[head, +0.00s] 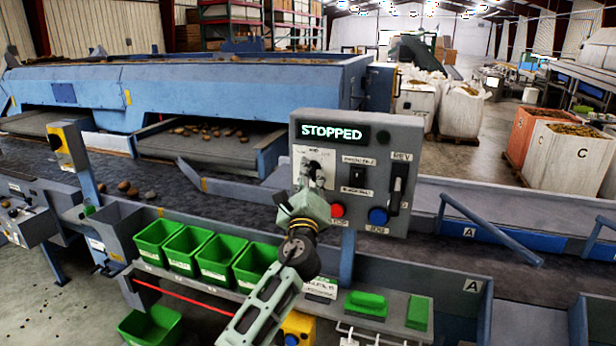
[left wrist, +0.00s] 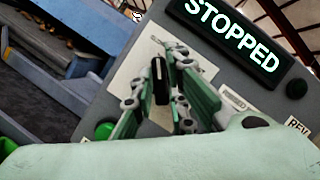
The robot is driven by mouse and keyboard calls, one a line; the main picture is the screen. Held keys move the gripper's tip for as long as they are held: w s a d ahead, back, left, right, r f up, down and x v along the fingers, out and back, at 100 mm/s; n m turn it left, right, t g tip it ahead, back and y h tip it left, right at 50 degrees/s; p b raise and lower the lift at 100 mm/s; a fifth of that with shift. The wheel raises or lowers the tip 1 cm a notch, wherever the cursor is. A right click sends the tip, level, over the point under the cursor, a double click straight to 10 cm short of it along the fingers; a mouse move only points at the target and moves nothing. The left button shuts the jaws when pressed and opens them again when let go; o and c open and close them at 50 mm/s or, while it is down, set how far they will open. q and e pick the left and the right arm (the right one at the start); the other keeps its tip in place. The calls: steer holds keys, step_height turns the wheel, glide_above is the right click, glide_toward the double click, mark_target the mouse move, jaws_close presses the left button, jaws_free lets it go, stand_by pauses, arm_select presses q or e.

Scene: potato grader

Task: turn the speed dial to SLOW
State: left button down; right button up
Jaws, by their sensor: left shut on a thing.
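The grey control box (head: 385,133) stands in the middle of the head view, and its display (head: 332,132) reads STOPPED. The speed dial is a dark knob (left wrist: 160,80) on a white plate (left wrist: 128,82) at the box's left. My left gripper (head: 312,170) is in front of that plate and hides most of the dial in the head view. In the left wrist view its green fingers (left wrist: 162,92) are on either side of the knob, shut on it. The dial's printed positions are too hidden to read. My right gripper is not in view.
The box also carries a red button (head: 337,210), a blue button (head: 378,216), a black switch (head: 362,177) and a REV lever (head: 397,188). Green bins (head: 215,262) and a green brush (head: 366,304) sit below. A dark conveyor belt (head: 230,213) runs behind the box.

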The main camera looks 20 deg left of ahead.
arm_select(q)
steer(key=shift+a+r, duration=0.1)
steer(key=shift+r, duration=0.35)
steer(key=c, duration=2.1)
jaws_free()
steer(key=o, duration=0.4)
steer(key=shift+w+f, duration=0.1)
steer(key=shift+f, duration=0.05)
steer(key=shift+c, duration=0.2)
steer(key=shift+f, duration=0.15)
steer(key=v, duration=1.2)
